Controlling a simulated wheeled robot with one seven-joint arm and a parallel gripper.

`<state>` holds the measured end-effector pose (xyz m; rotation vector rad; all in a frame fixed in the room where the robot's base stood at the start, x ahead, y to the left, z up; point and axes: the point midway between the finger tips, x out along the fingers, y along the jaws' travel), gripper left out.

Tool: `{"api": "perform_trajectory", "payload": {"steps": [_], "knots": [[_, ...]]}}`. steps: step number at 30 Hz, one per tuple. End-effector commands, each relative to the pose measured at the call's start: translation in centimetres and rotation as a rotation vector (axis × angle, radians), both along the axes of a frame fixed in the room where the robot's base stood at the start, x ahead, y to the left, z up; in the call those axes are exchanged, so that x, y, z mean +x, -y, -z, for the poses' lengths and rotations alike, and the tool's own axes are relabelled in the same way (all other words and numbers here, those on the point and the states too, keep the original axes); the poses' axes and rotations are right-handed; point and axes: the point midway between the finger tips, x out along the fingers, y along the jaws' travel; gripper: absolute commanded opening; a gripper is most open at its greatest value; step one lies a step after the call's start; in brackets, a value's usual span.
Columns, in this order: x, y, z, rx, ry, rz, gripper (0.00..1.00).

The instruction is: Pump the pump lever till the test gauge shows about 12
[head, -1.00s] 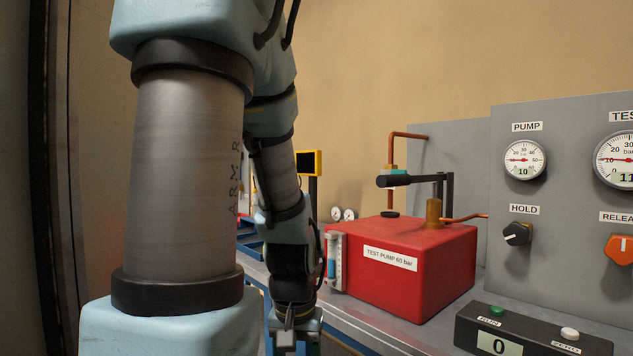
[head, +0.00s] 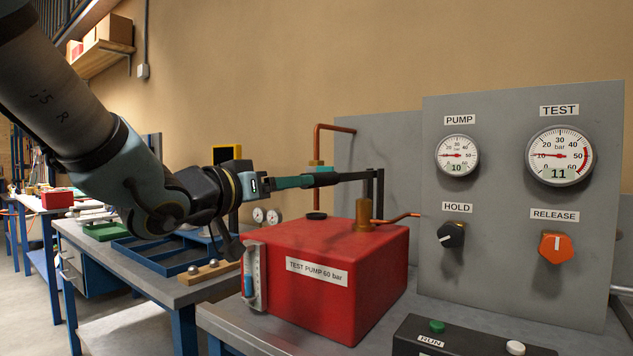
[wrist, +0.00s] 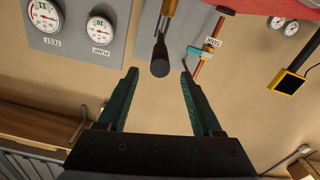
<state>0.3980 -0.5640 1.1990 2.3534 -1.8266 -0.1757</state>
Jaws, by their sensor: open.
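The pump lever (head: 345,176) is a black handle, roughly level, above the red test pump (head: 380,255). My gripper (head: 312,180) points at the lever's free end. In the wrist view my gripper (wrist: 159,69) is open, and the lever's dark round end (wrist: 160,60) shows between and just beyond the fingertips. I cannot tell whether a finger touches it. The test gauge (head: 560,155) on the grey panel reads 11. The pump gauge (head: 457,155) reads 10.
The black hold knob (head: 451,235) and orange release knob (head: 556,248) sit below the gauges. A copper pipe (head: 316,140) rises behind the pump. A black button box (head: 440,335) stands in front of the panel. Another bench with blue trays (head: 150,255) lies left.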

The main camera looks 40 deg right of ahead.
Motion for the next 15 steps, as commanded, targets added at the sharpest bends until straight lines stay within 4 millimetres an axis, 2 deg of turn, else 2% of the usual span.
{"api": "perform_trajectory", "payload": {"steps": [9, 15], "knots": [[1.6, 5.7, 0.0, 0.004, -0.003, -0.001, 0.67], [2.3, 8.2, 0.1, 0.003, -0.002, -0.003, 0.67]]}}
